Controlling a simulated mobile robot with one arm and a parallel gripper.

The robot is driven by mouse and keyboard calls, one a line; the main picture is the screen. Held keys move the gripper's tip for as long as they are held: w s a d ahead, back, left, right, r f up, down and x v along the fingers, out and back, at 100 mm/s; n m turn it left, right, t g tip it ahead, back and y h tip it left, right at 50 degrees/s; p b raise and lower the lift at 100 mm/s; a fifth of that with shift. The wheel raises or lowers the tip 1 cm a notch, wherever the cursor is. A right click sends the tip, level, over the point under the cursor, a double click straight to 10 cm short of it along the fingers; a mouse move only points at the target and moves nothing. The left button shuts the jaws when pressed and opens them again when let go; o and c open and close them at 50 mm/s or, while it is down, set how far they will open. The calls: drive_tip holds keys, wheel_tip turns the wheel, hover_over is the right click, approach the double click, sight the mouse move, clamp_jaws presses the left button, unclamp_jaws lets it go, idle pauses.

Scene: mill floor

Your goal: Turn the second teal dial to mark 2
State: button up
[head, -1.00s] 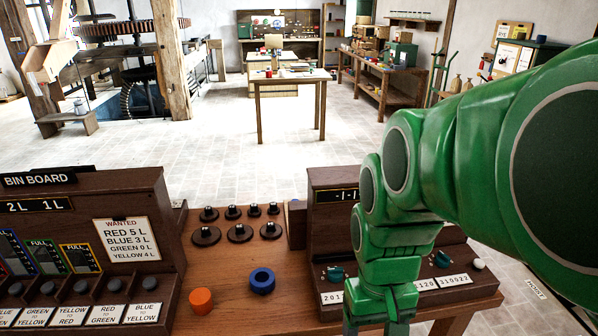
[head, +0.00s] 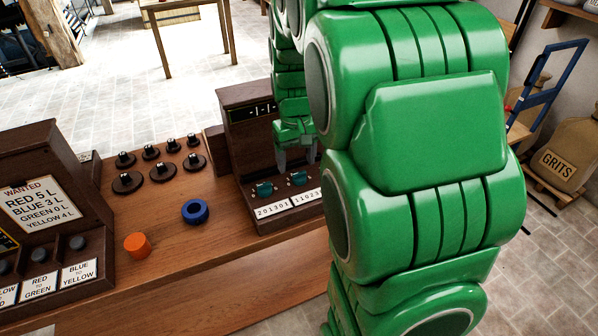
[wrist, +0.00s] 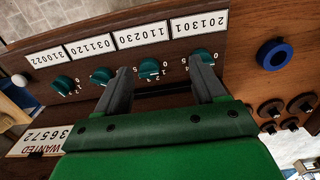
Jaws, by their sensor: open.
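The second teal dial (wrist: 149,68) shows in the wrist view beside the label 110230, and in the head view (head: 298,179). My gripper (wrist: 160,65) is open, its fingers spread to either side of this dial in the picture. I cannot see contact. In the head view my gripper (head: 297,165) points down just above the dial. The first teal dial (wrist: 202,57), beside label 201301, is by the right finger's tip. The third teal dial (wrist: 101,76) is by the left finger, and the fourth (wrist: 63,83) is further left. The second dial's setting is too small to read.
The dark wooden dial panel (head: 248,151) stands on the bench. A blue ring (head: 195,211), an orange knob (head: 137,245) and several black knobs (head: 151,152) are to its left. A white button (wrist: 18,80) is beyond the fourth dial. My arm hides the panel's right part in the head view.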

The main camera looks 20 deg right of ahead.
hover_over(299, 173)
wheel_tip(299, 173, down, 3)
drive_tip(key=shift+r, duration=0.1)
drive_tip(key=shift+f, duration=4)
drive_tip(key=shift+c, duration=0.3)
drive_tip(key=c, duration=1)
